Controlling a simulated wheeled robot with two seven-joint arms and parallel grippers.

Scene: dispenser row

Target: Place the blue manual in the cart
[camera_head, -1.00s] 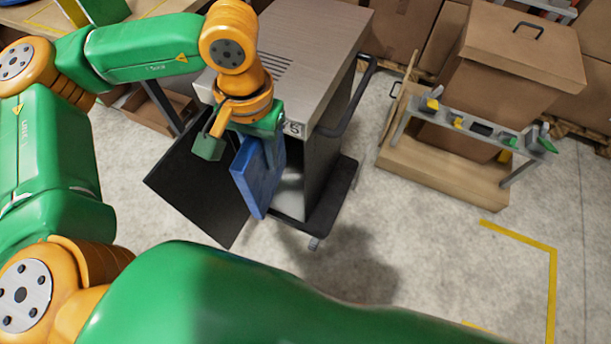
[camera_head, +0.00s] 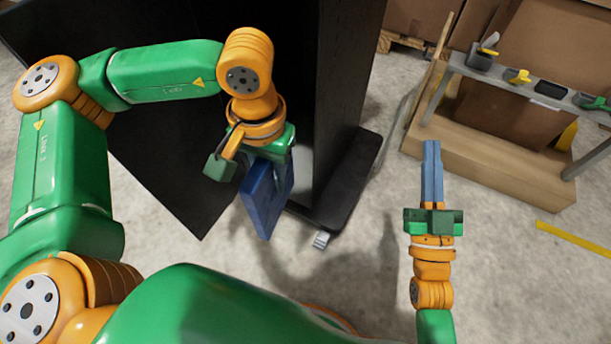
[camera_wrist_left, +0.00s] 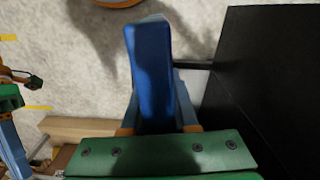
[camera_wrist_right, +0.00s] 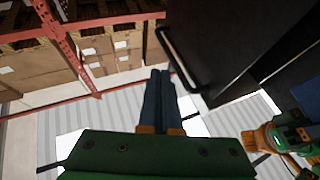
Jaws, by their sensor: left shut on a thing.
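The blue manual (camera_head: 264,205) is held upright, broad side showing, by my left gripper (camera_head: 272,160). In the left wrist view the blue manual (camera_wrist_left: 150,70) sits between the two fingers, which are shut on it. The cart (camera_head: 345,90) is a dark cabinet with an open front; the manual hangs in front of its opening. Its black door (camera_head: 165,125) stands swung open to the left, and also fills the right of the left wrist view (camera_wrist_left: 265,85). The cart's inside is mostly dark. My right gripper (camera_head: 432,150) is right of the cart, its fingers together and empty.
A wooden stand (camera_head: 490,170) with a grey tool shelf (camera_head: 530,88) is at the right, near cardboard boxes (camera_head: 520,130). The cart's base and caster (camera_head: 320,240) jut out low. The concrete floor (camera_head: 370,280) in front is clear. Red racking (camera_wrist_right: 65,45) shows in the right wrist view.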

